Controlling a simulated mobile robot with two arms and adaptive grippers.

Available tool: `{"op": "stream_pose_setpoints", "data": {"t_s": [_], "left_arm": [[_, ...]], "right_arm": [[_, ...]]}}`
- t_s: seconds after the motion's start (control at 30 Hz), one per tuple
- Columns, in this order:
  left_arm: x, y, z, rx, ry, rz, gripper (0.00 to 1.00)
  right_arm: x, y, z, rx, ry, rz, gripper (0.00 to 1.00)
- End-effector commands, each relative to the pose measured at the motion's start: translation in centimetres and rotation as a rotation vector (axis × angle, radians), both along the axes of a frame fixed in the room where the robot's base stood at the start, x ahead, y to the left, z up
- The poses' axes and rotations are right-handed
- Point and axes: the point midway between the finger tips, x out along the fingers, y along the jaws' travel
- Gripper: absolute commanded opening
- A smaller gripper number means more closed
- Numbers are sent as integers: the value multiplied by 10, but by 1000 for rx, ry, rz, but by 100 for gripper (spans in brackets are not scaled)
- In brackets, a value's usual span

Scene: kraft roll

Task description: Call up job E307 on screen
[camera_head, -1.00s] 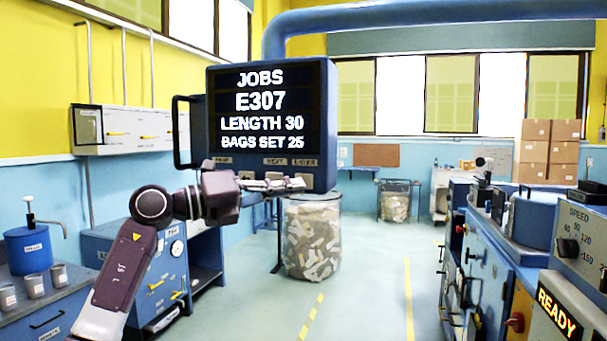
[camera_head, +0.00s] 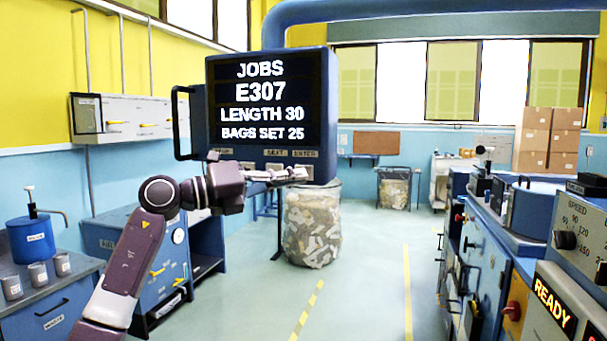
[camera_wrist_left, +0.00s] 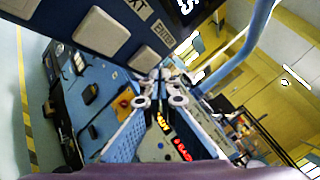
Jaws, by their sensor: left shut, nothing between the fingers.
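The job screen (camera_head: 270,100) hangs in a blue housing at centre left in the head view. It reads JOBS, E307, LENGTH 30, BAGS SET 25. Below it is a row of pale buttons; the NEXT and ENTER labels are readable, the left one is partly hidden by my arm. My left gripper (camera_head: 301,173) is shut and empty in front of the right end of this row, by ENTER. In the left wrist view the NEXT button (camera_wrist_left: 102,33) and the ENTER button (camera_wrist_left: 145,60) show, with my fingertips (camera_wrist_left: 161,84) just beyond ENTER's edge. I cannot tell whether they touch it.
Blue machinery with a lit READY sign (camera_head: 555,307) lines the right. A bench with several cups (camera_head: 40,274) is at left. The middle floor is clear.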

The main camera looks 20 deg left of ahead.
Motion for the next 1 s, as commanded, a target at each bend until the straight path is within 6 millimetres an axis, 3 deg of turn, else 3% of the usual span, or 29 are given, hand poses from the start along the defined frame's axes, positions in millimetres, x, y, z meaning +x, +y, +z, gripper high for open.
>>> {"op": "stream_pose_setpoints", "data": {"t_s": [1.0], "left_arm": [[8, 0, 1, 0, 0, 0, 0]], "right_arm": [[0, 0, 10, 0, 0, 0, 40]]}}
